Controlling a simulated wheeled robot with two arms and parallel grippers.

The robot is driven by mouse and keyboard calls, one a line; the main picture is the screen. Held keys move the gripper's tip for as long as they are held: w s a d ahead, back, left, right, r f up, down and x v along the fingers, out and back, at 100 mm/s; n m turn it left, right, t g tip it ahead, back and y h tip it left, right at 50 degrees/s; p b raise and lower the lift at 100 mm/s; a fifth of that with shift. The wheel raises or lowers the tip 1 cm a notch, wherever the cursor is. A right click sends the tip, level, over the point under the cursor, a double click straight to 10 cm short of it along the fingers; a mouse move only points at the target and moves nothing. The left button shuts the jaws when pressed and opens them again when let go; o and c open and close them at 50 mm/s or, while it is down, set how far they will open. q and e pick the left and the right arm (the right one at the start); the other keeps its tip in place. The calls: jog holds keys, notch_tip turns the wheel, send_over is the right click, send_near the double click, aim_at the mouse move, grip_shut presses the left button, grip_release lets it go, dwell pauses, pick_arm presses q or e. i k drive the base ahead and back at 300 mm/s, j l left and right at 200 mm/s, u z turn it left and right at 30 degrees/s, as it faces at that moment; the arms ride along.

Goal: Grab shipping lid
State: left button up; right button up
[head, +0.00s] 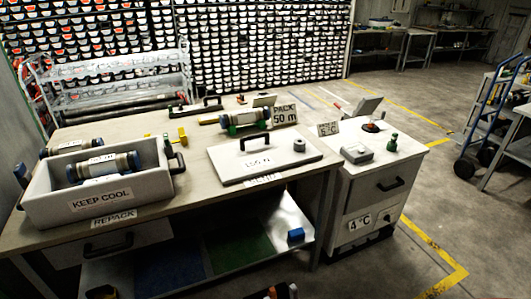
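A flat white lid (264,157) lies on the wooden table, right of the middle, near the front edge. It has a black bar handle (255,141) on top, a small grey round knob (299,145) at its right and a printed label whose text is hard to read. It appears to lie flat, and nothing is touching its handle. An open white box (97,197) marked KEEP COOL stands at the table's left with a capped core liner (104,167) in it. Dark parts with orange at the bottom edge may be mine; no gripper fingers show.
A white cabinet (376,181) marked 4 °C stands right of the table, with a small device (357,153) on top. Open floor lies farther right.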

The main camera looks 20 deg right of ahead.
aim_at(263, 153)
jog(key=i+l, duration=0.25)
jog(key=l, duration=0.15)
jog(key=i+l, duration=0.55)
jog(key=l, duration=0.2)
